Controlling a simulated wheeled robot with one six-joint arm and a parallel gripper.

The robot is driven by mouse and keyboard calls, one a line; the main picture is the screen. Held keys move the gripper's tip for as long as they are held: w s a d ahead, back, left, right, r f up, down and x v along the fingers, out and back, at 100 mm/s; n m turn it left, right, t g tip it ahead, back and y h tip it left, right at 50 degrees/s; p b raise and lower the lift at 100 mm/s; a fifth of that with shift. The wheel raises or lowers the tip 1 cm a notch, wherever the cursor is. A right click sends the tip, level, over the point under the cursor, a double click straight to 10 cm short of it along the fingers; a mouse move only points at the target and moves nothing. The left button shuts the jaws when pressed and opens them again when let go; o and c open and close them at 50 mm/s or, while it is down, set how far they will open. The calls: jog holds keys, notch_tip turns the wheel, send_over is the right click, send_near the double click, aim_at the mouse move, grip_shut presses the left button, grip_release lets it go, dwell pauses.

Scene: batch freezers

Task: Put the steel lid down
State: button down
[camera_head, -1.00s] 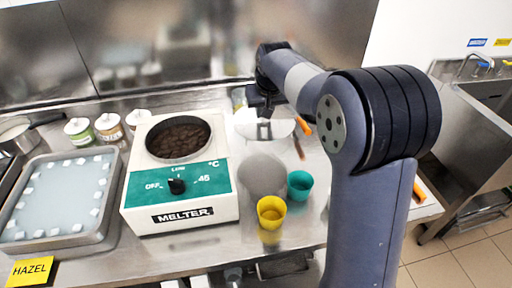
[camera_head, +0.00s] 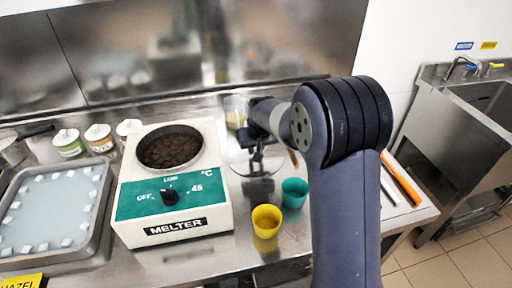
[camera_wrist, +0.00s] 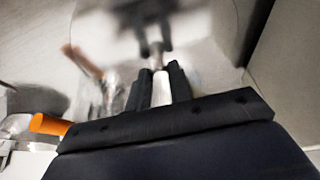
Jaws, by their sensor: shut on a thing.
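The steel lid (camera_head: 242,163) is a round, shiny disc on the counter side, right of the melter, in the head view. In the wrist view the lid (camera_wrist: 208,40) fills the top, mirror-like, with a thin upright handle at its middle. My gripper (camera_head: 259,160) is above the lid. In the wrist view my gripper (camera_wrist: 160,88) has its two dark fingers shut on the handle. The lid looks roughly level. I cannot tell whether its underside touches the steel counter (camera_head: 185,258).
The melter (camera_head: 172,190), its pot open and full of dark pieces, stands close left. A yellow cup (camera_head: 266,221) and a teal cup (camera_head: 294,193) stand just in front of the lid. Orange-handled tools (camera_head: 402,180) lie right. A tray (camera_head: 52,212) is far left.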

jog(key=shift+f, duration=0.1)
jog(key=c, duration=1.3)
grip_release()
jog(key=shift+r, duration=0.4)
jog(key=v, duration=1.1)
jog(key=shift+s+d+r, duration=0.1)
jog(key=shift+s+r, duration=0.1)
jog(key=shift+r, duration=0.05)
